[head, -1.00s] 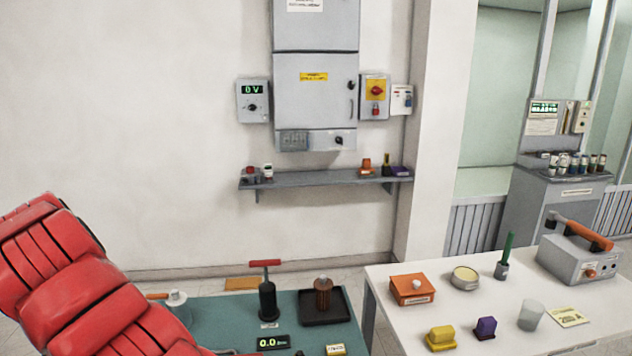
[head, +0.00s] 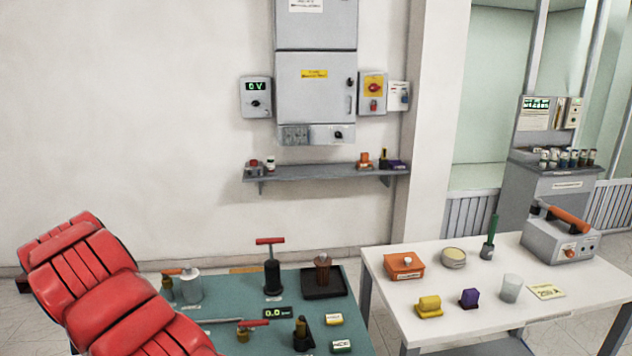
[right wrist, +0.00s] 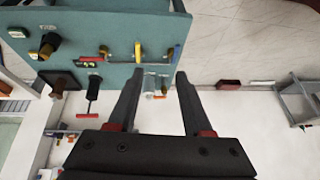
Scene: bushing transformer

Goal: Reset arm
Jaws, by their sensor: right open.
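My right gripper (right wrist: 160,82) shows in the right wrist view, with its two dark fingers apart and nothing between them. Beyond the fingertips lies the teal table (right wrist: 200,27) with small parts on it, apart from the fingers. In the head view, a red arm link of mine covers the lower left and hides part of that table. No gripper shows in the head view, and my left gripper is in neither view.
The teal table (head: 222,340) holds a red-handled pump (head: 272,270), a brown bushing on a dark tray (head: 322,287) and small parts. A white table (head: 395,310) stands to its right. A grey cabinet (head: 316,85) and shelf (head: 325,172) are on the back wall.

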